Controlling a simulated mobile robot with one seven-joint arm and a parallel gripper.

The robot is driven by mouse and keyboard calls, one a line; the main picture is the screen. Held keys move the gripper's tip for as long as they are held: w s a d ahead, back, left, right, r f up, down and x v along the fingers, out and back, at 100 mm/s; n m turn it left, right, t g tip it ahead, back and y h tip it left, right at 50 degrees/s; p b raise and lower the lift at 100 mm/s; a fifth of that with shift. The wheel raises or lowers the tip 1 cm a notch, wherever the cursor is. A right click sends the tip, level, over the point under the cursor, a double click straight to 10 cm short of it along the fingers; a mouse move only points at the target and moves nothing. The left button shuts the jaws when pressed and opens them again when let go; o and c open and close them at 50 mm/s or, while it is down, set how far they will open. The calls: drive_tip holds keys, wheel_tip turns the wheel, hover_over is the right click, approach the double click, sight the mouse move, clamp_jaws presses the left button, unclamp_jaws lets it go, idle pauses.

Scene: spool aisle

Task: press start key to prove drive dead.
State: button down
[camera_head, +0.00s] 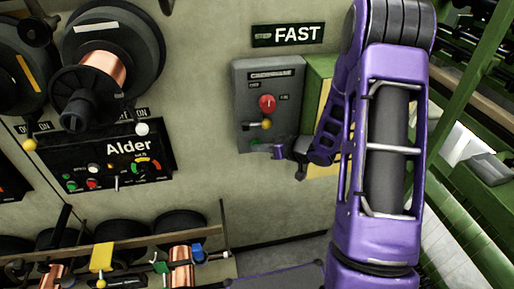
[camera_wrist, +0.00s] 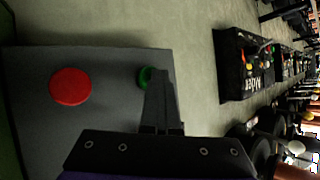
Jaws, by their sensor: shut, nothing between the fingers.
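The grey control box (camera_head: 246,95) hangs on the wall under the FAST sign. A red knob (camera_head: 267,103) is on its face, with a yellow-tipped lever (camera_head: 266,124) below. The green start key (camera_head: 254,142) is low on the face, beside my gripper (camera_head: 273,149). In the wrist view the green key (camera_wrist: 145,76) shows just left of my gripper's fingertips (camera_wrist: 160,78), which hide part of it. The red knob (camera_wrist: 70,87) is further left, clear of the fingers. The fingers are shut and empty. I cannot tell whether they touch the key.
The black Alder panel (camera_head: 125,160) with small lamps and levers is on the wall to the left, also in the wrist view (camera_wrist: 232,75). Copper spools (camera_head: 103,68) hang above it. A rack rail (camera_head: 120,243) stands below. A yellow-green box (camera_head: 318,80) adjoins the control box's right.

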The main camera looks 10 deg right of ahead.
drive_tip(key=shift+w+d+r, duration=0.15)
drive_tip(key=shift+w+r, duration=0.05)
drive_tip(key=s, duration=0.6)
drive_tip(key=shift+f, duration=0.2)
idle(0.5)
